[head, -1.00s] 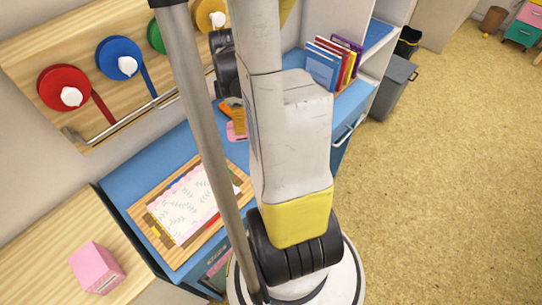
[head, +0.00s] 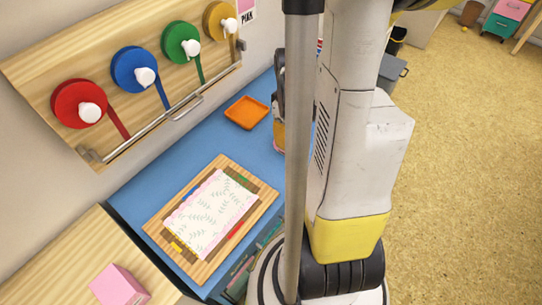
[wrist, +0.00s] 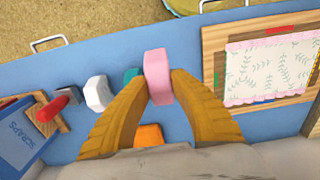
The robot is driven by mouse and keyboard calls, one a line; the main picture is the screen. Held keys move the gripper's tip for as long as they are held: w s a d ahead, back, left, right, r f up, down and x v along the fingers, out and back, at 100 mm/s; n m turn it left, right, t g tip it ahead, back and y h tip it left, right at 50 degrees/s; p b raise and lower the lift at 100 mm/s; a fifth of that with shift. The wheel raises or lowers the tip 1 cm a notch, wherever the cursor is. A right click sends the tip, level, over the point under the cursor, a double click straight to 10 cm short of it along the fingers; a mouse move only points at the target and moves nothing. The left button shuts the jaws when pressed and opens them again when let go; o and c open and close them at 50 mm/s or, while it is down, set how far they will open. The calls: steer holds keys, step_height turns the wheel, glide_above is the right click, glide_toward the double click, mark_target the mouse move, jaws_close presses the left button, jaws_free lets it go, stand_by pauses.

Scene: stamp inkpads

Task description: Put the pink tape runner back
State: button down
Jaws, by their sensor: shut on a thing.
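The pink tape runner (wrist: 158,76) is between the fingertips of my gripper (wrist: 159,84) in the wrist view. My gripper is shut on it, over the blue desk top (wrist: 115,52); I cannot tell how high. A teal item (wrist: 131,75) and a pale grey item (wrist: 98,93) stand left of the runner.
A wooden board with patterned paper (head: 210,214) lies on the near desk. Ribbon spools, including a red one (head: 72,104), hang on the wall rack above a metal bar. A red-handled stamp (wrist: 51,109) and a blue SCRAPS box (wrist: 16,140) are at the wrist view's left.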

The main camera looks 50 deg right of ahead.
steer(key=shift+w+a+f+b, duration=0.55)
steer(key=shift+w+f, duration=0.15)
steer(key=shift+f, duration=0.5)
steer(key=shift+w+a+f+b, duration=0.45)
steer(key=shift+w+f+b, duration=0.2)
steer(key=shift+f, duration=0.55)
steer(key=shift+w+a+f+b, duration=0.5)
steer(key=shift+w+f, duration=0.25)
steer(key=shift+f, duration=0.45)
steer(key=shift+f, duration=0.15)
steer(key=c, duration=1.2)
jaws_free()
